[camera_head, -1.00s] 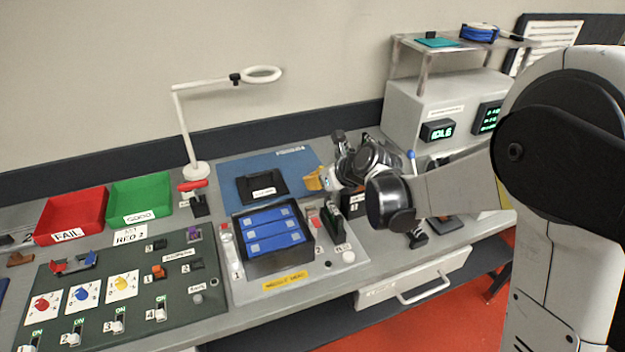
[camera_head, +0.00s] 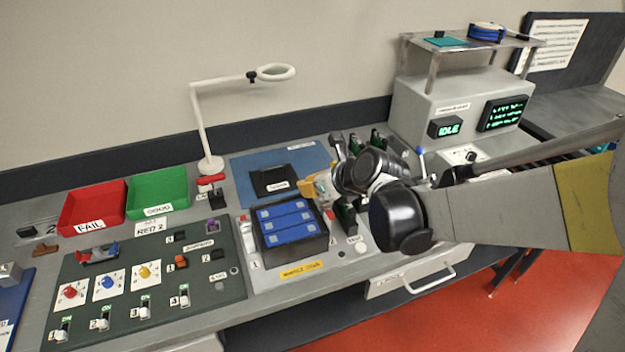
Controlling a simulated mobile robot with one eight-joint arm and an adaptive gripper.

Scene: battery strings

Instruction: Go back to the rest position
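My gripper (camera_head: 318,187) is at the end of my arm, over the bench to the right of the black tray with blue battery strips. Yellow-orange parts show at its tip, and its fingers are small and partly hidden by the wrist. I cannot tell whether it is open or holds anything. My arm reaches in from the right edge across the front of the grey tester. The black tray (camera_head: 292,249) with several blue strips (camera_head: 285,220) sits in the grey fixture above a yellow label.
A red FAIL bin (camera_head: 93,207) and a green GOOD bin (camera_head: 158,193) stand at the back left. A switch panel (camera_head: 150,270) lies front left. The grey tester (camera_head: 410,105) reads IDLE. A drawer (camera_head: 415,272) sits below the bench's front.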

